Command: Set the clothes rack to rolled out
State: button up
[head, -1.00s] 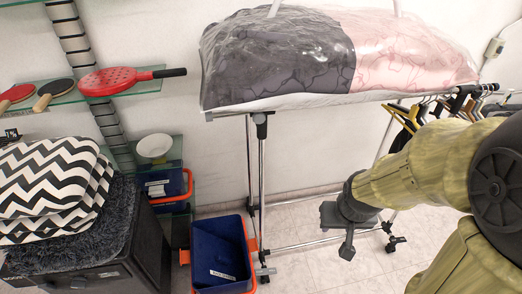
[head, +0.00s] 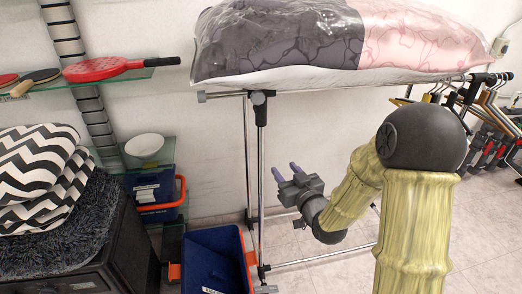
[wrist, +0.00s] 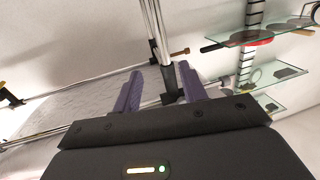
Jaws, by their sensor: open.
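The clothes rack (head: 261,185) is a chrome frame with black joints, standing against the wall. A clear bag of dark and pink bedding (head: 330,40) lies along its top. My gripper (head: 286,170) is open and empty, a little right of the rack's left upright in the head view. Its two purple fingers point up and left. In the wrist view, the upright (wrist: 154,30) with its black joint appears between the open fingers (wrist: 160,90). I cannot tell how far it is from the fingertips. The rack's lower right is partly hidden by my arm.
A blue bin (head: 212,262) with an orange handle stands on the floor left of the upright. Glass shelves hold paddles (head: 100,70) and a white bowl (head: 145,145). A dark furry-topped cabinet with zigzag cushions (head: 35,175) fills the left. Floor is open at right.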

aim_at(263, 141)
jog(key=shift+a+r, duration=0.1)
dwell(0.3)
jog(key=x, duration=0.5)
jog(key=p+x, duration=0.1)
jog(key=x, duration=0.5)
jog(key=p+x, duration=0.1)
jog(key=x, duration=0.5)
jog(key=shift+w+a+r, duration=0.1)
jog(key=shift+w+r, duration=0.1)
jog(key=shift+r, duration=0.15)
jog(key=shift+c, duration=0.4)
grip_shut()
